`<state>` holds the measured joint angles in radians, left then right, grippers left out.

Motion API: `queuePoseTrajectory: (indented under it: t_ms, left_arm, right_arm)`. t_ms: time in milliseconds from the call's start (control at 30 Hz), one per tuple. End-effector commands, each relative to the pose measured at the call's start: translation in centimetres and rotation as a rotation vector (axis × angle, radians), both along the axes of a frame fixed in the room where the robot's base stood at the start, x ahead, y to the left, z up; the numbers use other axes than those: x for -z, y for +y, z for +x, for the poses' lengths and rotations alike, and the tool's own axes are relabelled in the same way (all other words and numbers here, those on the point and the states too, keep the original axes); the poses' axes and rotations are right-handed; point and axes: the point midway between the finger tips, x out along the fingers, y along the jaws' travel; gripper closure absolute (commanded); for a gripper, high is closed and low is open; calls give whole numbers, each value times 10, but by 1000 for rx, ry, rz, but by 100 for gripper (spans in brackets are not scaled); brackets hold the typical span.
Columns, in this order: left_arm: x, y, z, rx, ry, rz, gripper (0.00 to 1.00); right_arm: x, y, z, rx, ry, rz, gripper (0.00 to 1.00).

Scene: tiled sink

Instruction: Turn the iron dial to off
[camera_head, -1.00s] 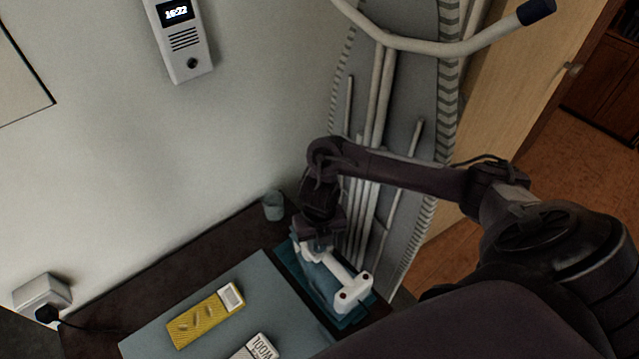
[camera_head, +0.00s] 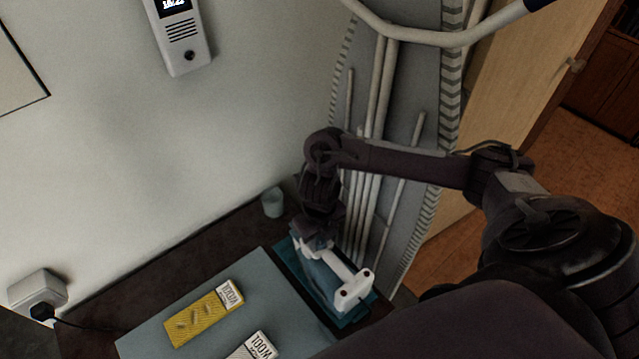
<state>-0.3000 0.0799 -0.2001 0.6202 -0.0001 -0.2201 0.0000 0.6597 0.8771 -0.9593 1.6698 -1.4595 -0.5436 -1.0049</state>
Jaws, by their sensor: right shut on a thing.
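The iron (camera_head: 350,284) has a white handle and a blue-teal body and sits on a teal rest (camera_head: 368,311) at the right end of the dark table. My right gripper (camera_head: 313,243) reaches down over the iron's far end, near the wall. It is shut on a part of the iron there, and the fingers hide that part. The dial itself cannot be made out; it may be behind the gripper. My left gripper is not in view.
A grey mat (camera_head: 262,289) holds a yellow card (camera_head: 205,318) and a white card marked WOOL (camera_head: 254,346). A small cup (camera_head: 272,203) stands near the wall. A plug sits in a wall socket (camera_head: 38,293) at left. An ironing board (camera_head: 405,115) leans behind the arm.

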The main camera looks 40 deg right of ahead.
Motion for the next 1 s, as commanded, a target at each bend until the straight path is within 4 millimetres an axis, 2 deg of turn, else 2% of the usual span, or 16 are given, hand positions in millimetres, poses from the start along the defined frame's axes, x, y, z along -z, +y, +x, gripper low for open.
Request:
queuePoseTrajectory:
  t_ms: [67,100,267,567,1000]
  left_arm:
    - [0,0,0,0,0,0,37]
    - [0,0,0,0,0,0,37]
    - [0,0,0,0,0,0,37]
    - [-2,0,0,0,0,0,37]
    - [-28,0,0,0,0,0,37]
  right_arm:
    - [0,0,0,-1,0,-1,92]
    - [0,0,0,-1,-1,-1,67]
    - [0,0,0,-1,0,0,47]
    - [-3,0,1,0,-1,0,47]
    - [-65,-1,2,-2,-4,-2,47]
